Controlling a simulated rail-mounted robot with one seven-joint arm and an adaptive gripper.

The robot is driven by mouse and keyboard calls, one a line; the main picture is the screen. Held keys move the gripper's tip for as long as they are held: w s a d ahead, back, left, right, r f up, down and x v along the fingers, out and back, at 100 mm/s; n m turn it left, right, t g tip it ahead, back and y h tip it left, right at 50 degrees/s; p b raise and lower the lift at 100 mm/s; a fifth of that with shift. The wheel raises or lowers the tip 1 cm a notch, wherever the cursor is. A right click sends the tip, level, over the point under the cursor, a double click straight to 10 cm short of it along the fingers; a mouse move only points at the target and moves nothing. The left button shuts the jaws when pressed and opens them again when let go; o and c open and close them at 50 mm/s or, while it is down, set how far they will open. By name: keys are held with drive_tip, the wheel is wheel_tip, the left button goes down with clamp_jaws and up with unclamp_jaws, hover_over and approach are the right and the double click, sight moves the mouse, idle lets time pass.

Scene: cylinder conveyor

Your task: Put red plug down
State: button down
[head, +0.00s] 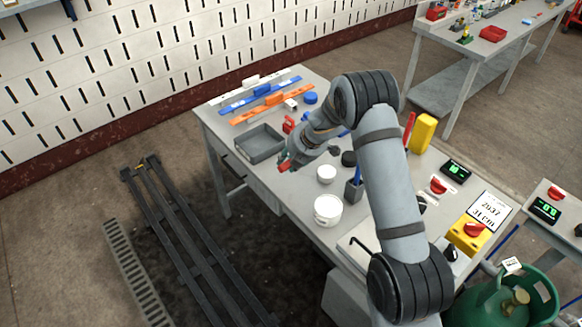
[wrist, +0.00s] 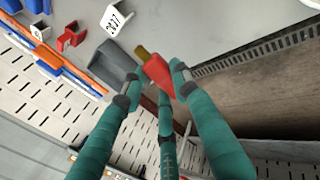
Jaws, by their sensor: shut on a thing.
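The red plug (wrist: 159,76) with a brass-coloured end (wrist: 141,52) is between the dark tips of my gripper (wrist: 154,88) in the wrist view. The teal fingers are shut on it. In the head view my gripper (head: 287,161) is over the front left edge of the workbench (head: 300,190), just right of the grey tray. The plug (head: 284,167) shows there only as a small red patch, partly hidden by the fingers. I cannot tell its exact height above the bench.
An open grey tray (head: 260,157) sits on the bench; it also shows in the wrist view (wrist: 100,65). Behind are a red block (head: 288,124) and blue and orange rails (head: 258,108). White tubs (head: 327,209) and a dark pen holder (head: 354,190) stand to the right.

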drive_tip(key=shift+w+a+f+b, duration=0.1)
drive_tip(key=shift+f+b, duration=0.9)
drive_tip(key=shift+f, duration=1.25)
drive_tip(key=shift+f+b, duration=0.4)
drive_tip(key=shift+f, duration=0.2)
drive_tip(key=c, duration=1.4)
unclamp_jaws()
drive_tip(key=shift+c, duration=0.2)
drive_tip(key=shift+o, duration=0.5)
drive_tip(key=shift+r, duration=0.1)
drive_tip(key=shift+r+p, duration=0.25)
drive_tip(key=shift+p, duration=0.05)
drive_tip(key=p+v, duration=0.3)
drive_tip(key=v, duration=0.9)
drive_tip(key=shift+r, duration=0.3)
